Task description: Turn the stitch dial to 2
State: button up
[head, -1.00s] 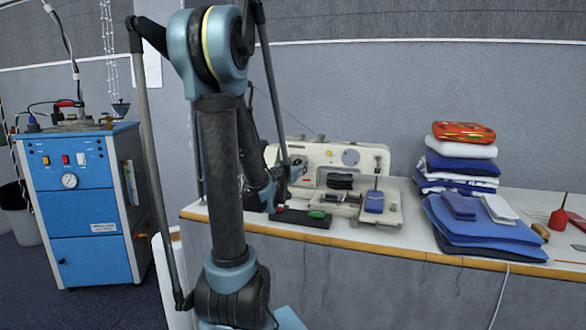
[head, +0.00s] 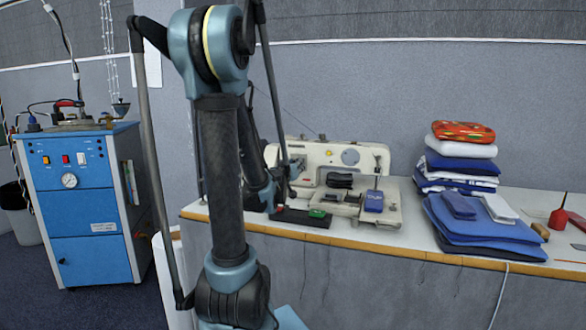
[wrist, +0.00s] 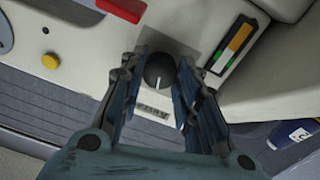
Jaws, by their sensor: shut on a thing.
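The cream sewing machine (head: 318,152) stands on the long table. Its dark round stitch dial (wrist: 158,72) has a white pointer line and sits between the fingers of my gripper (wrist: 161,64) in the wrist view. My gripper is shut on the dial, one finger on each side. The pointer line runs toward the lower middle of the wrist view. A small marking plate below the dial is too blurred to read. In the head view I cannot make out the dial, as my arm stands in front of the machine's left part.
A yellow button (wrist: 50,61) and an orange, white and green label (wrist: 232,44) flank the dial. A blue cabinet (head: 78,205) stands at the left.

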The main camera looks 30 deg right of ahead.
jog(key=shift+w+n, duration=0.15)
jog(key=shift+n, duration=2.05)
jog(key=shift+w+n, duration=0.1)
jog(key=shift+n, duration=2.1)
jog(key=shift+a+t, duration=0.1)
jog(key=shift+t, duration=0.2)
jog(key=o, duration=1.1)
jog(key=shift+s, duration=0.15)
jog(key=shift+v, duration=5.9)
jog(key=shift+a, duration=0.1)
